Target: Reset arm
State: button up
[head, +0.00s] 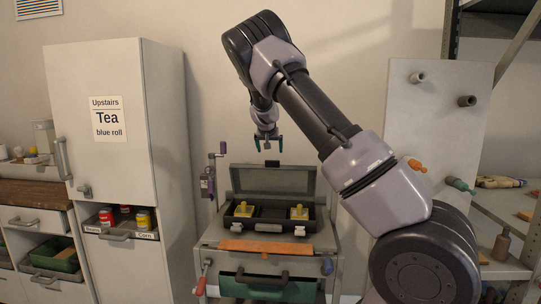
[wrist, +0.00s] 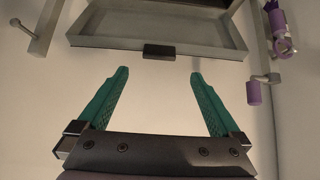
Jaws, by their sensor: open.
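My gripper (head: 267,142) hangs at the end of my raised arm, in front of the wall and above the open case on the cart. In the wrist view my gripper (wrist: 158,88) has its two green fingers spread wide with nothing between them. Past the fingertips, the grey case lid (wrist: 160,44) with its dark latch (wrist: 158,51) fills the top of the wrist view. In the head view the grey lid (head: 272,180) stands up behind the open case, below my gripper and apart from it.
The cart (head: 215,236) carries the case with two yellow pieces (head: 299,212) and an orange bar (head: 265,246). A purple crank device (head: 208,183) stands at its left. A white cabinet (head: 105,150) is at left; a pegged panel (head: 440,125) and shelves are at right.

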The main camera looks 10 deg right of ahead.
jog(key=shift+s+r, duration=0.2)
jog(key=shift+s, duration=0.05)
jog(key=s+d+r+m+g+y, duration=0.15)
jog(key=s+r, duration=0.25)
jog(key=s, duration=0.5)
jog(key=s+d+r+y, duration=0.2)
jog(key=s+r, duration=0.3)
jog(key=s, duration=0.3)
jog(key=s+d+r+m+y, duration=0.15)
jog(key=s+r, duration=0.25)
jog(key=s, duration=0.5)
jog(key=s+a+n, duration=0.1)
jog(key=s, duration=1.1)
jog(key=s+a+r+n, duration=0.1)
jog(key=s, duration=1.1)
jog(key=shift+s+a+r, duration=0.3)
jog(key=shift+s+a, duration=0.05)
jog(key=shift+a, duration=0.05)
